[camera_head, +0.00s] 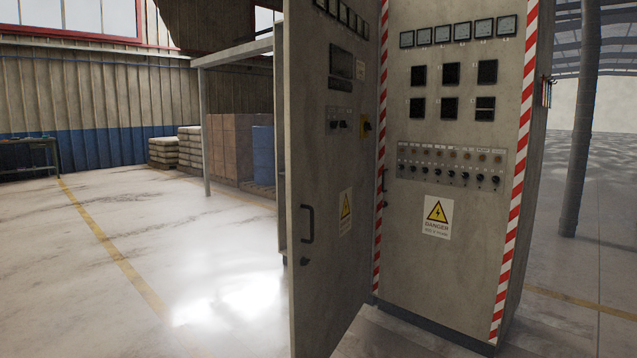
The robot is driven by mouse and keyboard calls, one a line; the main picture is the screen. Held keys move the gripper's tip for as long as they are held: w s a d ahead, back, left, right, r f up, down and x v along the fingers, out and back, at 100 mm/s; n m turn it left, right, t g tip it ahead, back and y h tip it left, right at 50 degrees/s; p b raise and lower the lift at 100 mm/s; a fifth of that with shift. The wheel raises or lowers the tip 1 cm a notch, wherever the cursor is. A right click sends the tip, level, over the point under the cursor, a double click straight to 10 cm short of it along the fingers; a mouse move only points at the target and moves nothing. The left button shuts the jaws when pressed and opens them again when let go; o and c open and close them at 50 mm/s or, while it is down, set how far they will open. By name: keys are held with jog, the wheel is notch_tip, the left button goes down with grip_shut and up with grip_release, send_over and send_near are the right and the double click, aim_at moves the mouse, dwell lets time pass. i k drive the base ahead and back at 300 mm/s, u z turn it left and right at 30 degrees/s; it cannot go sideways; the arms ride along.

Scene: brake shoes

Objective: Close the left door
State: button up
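A grey electrical cabinet stands right of centre. Its left door (334,245) stands open, angled toward me, with its left edge nearest. The door has a dark handle (307,224) near that left edge, a yellow warning label and small gauges at its top. A narrow strip of cabinet shows behind the door's left edge; the interior is hidden. The right door (435,270) looks shut. It carries gauges, rows of knobs and a danger sign. My gripper is not in view.
Open concrete floor (150,270) lies to the left of the door. A dark pillar (580,130) stands at the right. Pallets of brown boxes (230,145) and a blue barrel (263,155) are behind the cabinet. A table (28,150) is at the far left.

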aim_at(329, 180)
jog(key=i, duration=1.55)
jog(key=z, duration=0.05)
